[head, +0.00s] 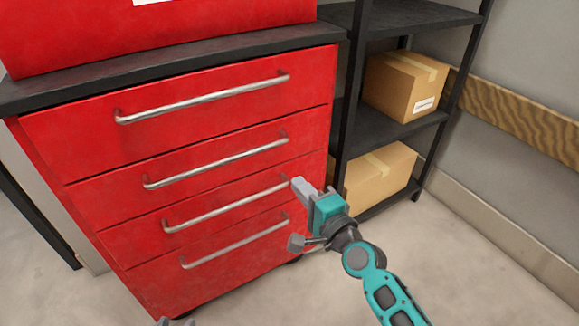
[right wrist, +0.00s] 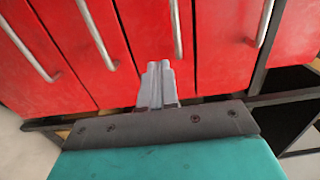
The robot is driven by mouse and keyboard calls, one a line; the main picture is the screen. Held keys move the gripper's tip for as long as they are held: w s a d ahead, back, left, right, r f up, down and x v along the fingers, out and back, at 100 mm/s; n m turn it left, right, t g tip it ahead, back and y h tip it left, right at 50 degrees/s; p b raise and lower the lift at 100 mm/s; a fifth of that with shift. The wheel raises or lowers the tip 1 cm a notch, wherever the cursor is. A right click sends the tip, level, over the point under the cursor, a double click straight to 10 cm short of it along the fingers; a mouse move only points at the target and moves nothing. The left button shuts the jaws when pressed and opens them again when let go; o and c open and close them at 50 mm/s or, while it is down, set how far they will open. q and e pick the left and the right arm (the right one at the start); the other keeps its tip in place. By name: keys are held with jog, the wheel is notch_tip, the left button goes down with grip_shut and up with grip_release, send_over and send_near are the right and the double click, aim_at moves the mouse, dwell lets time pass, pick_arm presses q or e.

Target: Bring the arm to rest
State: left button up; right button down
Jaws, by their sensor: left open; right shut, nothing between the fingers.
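My right arm (head: 385,292) comes in from the lower right with a teal and grey wrist. Its gripper (head: 302,188) is shut and empty in front of the red cabinet's right edge, near the right end of the third handle (head: 228,205). In the right wrist view the closed fingers (right wrist: 158,68) point at the red drawer fronts, close to the end of a handle (right wrist: 176,28). I cannot tell whether they touch it. Only the grey tips of my left gripper (head: 176,322) show at the bottom edge, apart from each other. The rest of it is out of view.
The red cabinet (head: 90,148) has several drawers with metal handles, all closed. A red box (head: 100,38) stands on its dark top. A black shelf (head: 390,133) to the right holds cardboard boxes (head: 403,85). The floor (head: 470,270) at the right is clear.

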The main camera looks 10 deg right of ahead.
jog(key=s+d+f+n+g+h, duration=0.1)
jog(key=s+f+n+g, duration=0.2)
jog(key=s+f+n, duration=0.5)
jog(key=s+f+n+g+h, duration=0.1)
jog(key=s+f+n+g, duration=0.25)
jog(key=s+n, duration=0.65)
pick_arm(q)
jog(key=s+a+r+p, duration=0.1)
jog(key=a+r+p, duration=0.2)
jog(key=r+p, duration=0.9)
jog(key=p, duration=0.4)
jog(key=shift+s+y+p, duration=0.3)
jog(key=shift+y, duration=0.1)
pick_arm(e)
jog(key=s+d+r+m+h, duration=0.1)
jog(key=s+d+r, duration=0.1)
jog(key=r, duration=1)
jog(key=shift+s+d+h, duration=0.2)
jog(key=shift+d+h, duration=0.1)
jog(key=shift+d, duration=0.45)
pick_arm(q)
jog(key=shift+a, duration=0.1)
